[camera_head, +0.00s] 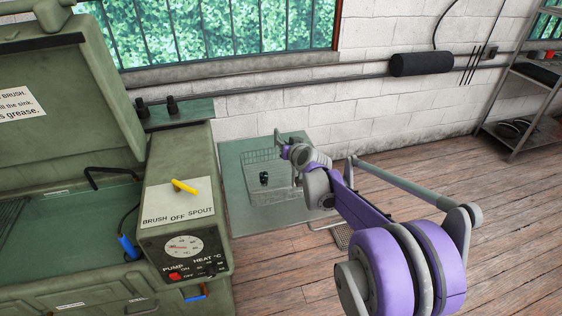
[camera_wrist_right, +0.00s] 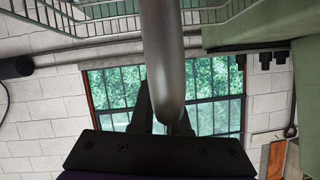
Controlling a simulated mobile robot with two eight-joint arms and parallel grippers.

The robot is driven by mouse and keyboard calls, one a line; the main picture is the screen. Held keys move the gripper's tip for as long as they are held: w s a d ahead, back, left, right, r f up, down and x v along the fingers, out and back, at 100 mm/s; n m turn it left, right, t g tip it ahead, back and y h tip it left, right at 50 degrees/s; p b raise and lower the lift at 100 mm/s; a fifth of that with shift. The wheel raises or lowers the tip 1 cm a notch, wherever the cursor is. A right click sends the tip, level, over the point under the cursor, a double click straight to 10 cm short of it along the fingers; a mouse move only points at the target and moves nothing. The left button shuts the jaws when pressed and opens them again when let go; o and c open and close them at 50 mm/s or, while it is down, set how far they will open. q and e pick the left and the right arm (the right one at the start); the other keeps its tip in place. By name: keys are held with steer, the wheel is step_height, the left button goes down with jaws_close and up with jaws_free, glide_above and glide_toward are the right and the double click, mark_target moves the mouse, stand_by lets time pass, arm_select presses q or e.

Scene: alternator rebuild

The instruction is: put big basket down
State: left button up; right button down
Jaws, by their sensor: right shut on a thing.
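The big basket (camera_head: 258,160) is a wire mesh basket over the grey-green side table (camera_head: 235,205), to the right of the parts washer. I cannot tell whether its bottom touches the tabletop. A small dark part (camera_head: 264,178) shows inside it. My right gripper (camera_head: 284,150) is above the basket's far right side, its fingers small and partly hidden by the wrist. In the right wrist view, the gripper (camera_wrist_right: 166,122) is shut on a thick grey handle (camera_wrist_right: 163,50), with the basket's wire mesh (camera_wrist_right: 100,14) at the top. My left gripper is not in view.
The green parts washer (camera_head: 180,235) with raised lid, control panel and yellow knob (camera_head: 184,187) stands just left of the table. A block wall (camera_head: 380,115) with pipes is behind. A metal shelf (camera_head: 520,110) stands far right. Wooden floor (camera_head: 500,205) is open at right.

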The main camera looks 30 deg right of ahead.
step_height(320, 180, down, 6)
steer(key=shift+r, duration=0.1)
stand_by(0.4)
steer(key=c, duration=1.3)
jaws_free()
steer(key=o, duration=0.4)
